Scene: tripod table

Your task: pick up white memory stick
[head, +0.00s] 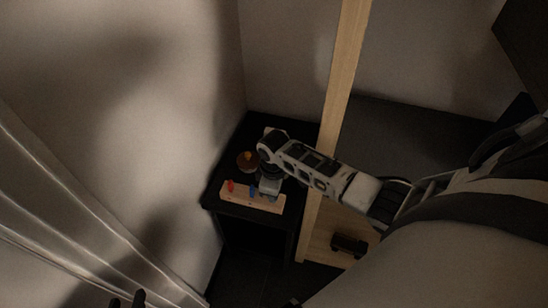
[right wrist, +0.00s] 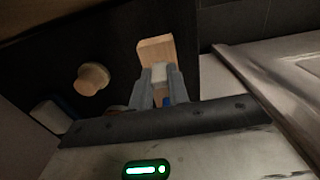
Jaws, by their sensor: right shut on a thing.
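A white memory stick (right wrist: 159,75) sits between the two grey fingers of my right gripper (right wrist: 160,84) in the right wrist view, and the fingers are shut on it. In the head view my right gripper (head: 268,188) is at the right part of a pale wooden block (head: 239,199) and hides the white stick there. The block also shows behind the fingers in the right wrist view (right wrist: 155,48). I cannot tell whether the stick still touches the block. Two dark fingertips of my left gripper (head: 127,301) show at the bottom left, apart and empty, far from the block.
A red stick (head: 231,186) and a blue stick (head: 253,192) stand in the block. A round brown thing (head: 247,162) with a lighter top is behind it on the small black table (head: 226,163). A wooden post (head: 343,62) rises to the right; a pale curtain (head: 75,215) hangs at left.

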